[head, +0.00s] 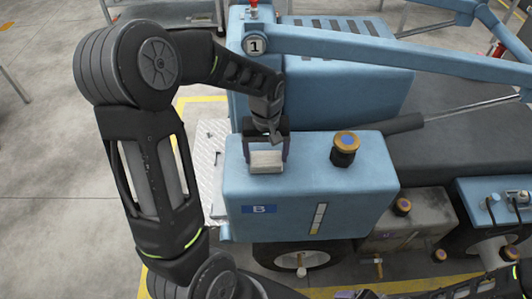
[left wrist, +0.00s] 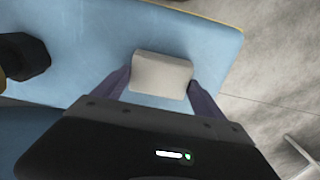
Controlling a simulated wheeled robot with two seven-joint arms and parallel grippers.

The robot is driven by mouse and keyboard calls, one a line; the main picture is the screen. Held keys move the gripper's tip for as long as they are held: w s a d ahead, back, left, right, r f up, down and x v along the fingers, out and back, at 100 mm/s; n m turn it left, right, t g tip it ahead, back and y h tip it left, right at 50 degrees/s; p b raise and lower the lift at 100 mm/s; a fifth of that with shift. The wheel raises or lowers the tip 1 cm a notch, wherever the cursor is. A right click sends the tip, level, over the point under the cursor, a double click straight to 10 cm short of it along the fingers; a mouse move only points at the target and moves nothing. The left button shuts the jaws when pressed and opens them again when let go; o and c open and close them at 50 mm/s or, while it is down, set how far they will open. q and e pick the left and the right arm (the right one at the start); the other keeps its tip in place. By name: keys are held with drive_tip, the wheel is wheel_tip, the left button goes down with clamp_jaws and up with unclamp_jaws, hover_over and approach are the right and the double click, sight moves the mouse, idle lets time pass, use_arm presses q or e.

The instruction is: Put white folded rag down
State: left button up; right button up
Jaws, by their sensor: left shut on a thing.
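The white folded rag (head: 266,161) is a small off-white block at the left part of the top of the blue box marked B (head: 300,215). My left gripper (head: 267,153) points down over it, with one finger on each side of the rag, shut on it. In the left wrist view the rag (left wrist: 161,75) sits between the two purple-grey fingers (left wrist: 160,88), over the blue top (left wrist: 95,45). I cannot tell whether the rag touches the top or is just above it. My right gripper is not clearly in view.
A dark filler with an orange-rimmed cap (head: 345,148) stands on the same blue top, right of the rag. A blue bar (head: 390,50) and a larger blue housing (head: 340,90) rise behind. The blue top has free room around the rag.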

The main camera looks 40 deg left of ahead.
sight(266, 158)
use_arm(q)
drive_tip(key=o, duration=1.4)
drive_tip(key=shift+f, duration=0.1)
drive_tip(key=shift+o, duration=0.2)
wheel_tip(266, 158, up, 12)
drive_tip(key=shift+r, duration=0.2)
drive_tip(key=shift+f, duration=0.1)
